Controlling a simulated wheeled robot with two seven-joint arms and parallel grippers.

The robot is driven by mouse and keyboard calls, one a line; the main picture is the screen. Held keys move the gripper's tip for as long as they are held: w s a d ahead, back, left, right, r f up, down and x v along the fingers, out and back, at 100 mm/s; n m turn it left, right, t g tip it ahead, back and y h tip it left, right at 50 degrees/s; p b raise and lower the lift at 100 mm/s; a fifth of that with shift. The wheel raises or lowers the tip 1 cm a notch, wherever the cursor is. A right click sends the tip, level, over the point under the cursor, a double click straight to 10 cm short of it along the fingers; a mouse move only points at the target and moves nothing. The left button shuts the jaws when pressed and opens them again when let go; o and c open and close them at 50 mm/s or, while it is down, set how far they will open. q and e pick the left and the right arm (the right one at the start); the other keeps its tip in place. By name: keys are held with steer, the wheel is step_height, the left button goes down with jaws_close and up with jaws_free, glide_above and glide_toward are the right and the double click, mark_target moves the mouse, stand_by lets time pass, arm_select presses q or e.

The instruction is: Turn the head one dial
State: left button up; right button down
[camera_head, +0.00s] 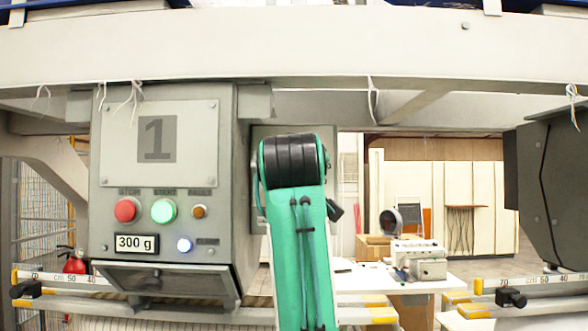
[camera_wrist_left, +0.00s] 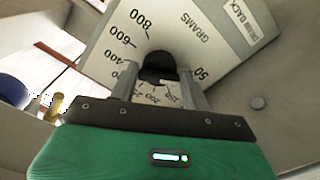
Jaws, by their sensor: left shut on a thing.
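The head one control box (camera_head: 158,190) carries a large "1" and a display (camera_head: 136,243) reading 300 g. In the left wrist view, a dark dial knob (camera_wrist_left: 160,66) sits on a pale scale plate (camera_wrist_left: 190,28) marked GRAMS, with figures including 800, 600, 400 and 50. My left gripper (camera_wrist_left: 158,84) has one finger on each side of the knob and is shut on it. The fingers hide part of the dial and the lower scale. In the head view, a green arm link of mine stands beside the box, and neither gripper shows.
The box has a red stop button (camera_head: 127,209), a green start button (camera_head: 164,211) and a lit white-blue button (camera_head: 185,245). A pale beam (camera_head: 420,60) crosses above. A graduated rail (camera_head: 68,278) runs below. A white table (camera_head: 440,282) stands farther back at right.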

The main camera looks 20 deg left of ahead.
arm_select(q)
steer(key=shift+f, duration=0.15)
steer(key=o, duration=1)
steer(key=b+v, duration=0.5)
steer(key=v, duration=0.8)
steer(key=shift+s, duration=0.4)
steer(key=shift+d, duration=0.15)
